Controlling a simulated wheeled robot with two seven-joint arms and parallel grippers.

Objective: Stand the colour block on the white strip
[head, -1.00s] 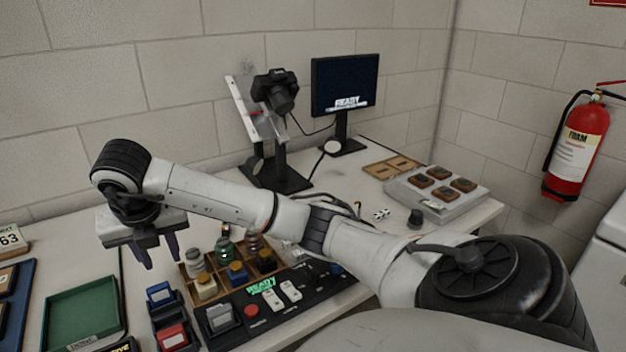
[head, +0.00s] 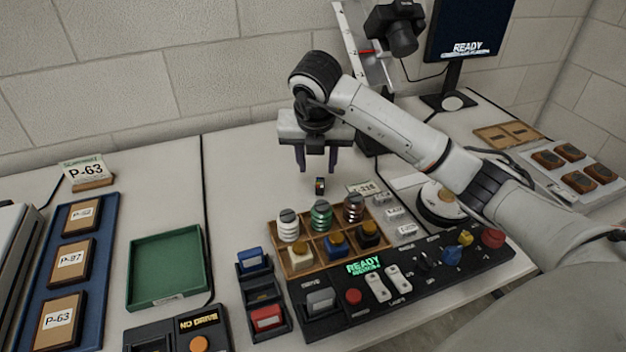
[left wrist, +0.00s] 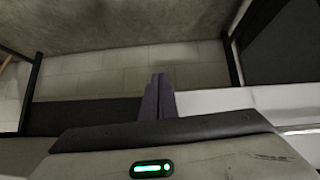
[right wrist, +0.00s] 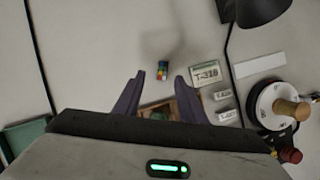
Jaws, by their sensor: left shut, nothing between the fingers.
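The colour block (head: 320,186), small and dark with coloured patches, is on the table behind the wooden rack. It also shows in the right wrist view (right wrist: 162,70). My right gripper (head: 317,170) is open and empty, pointing down above the block, with the block just beyond its fingertips in the right wrist view. The white strip (right wrist: 258,65) lies flat on the table, right of the block and label card, beside the round turntable. In the head view my right arm partly covers that area. My left gripper (left wrist: 158,82) is shut and empty, away from the table objects.
The wooden rack (head: 272,236) holds several coloured bottles in front of the block. A label card (right wrist: 205,73) stands close right of it. The turntable (right wrist: 276,104) and a black lamp or camera part (right wrist: 258,8) flank the strip. Table left of the block is clear.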

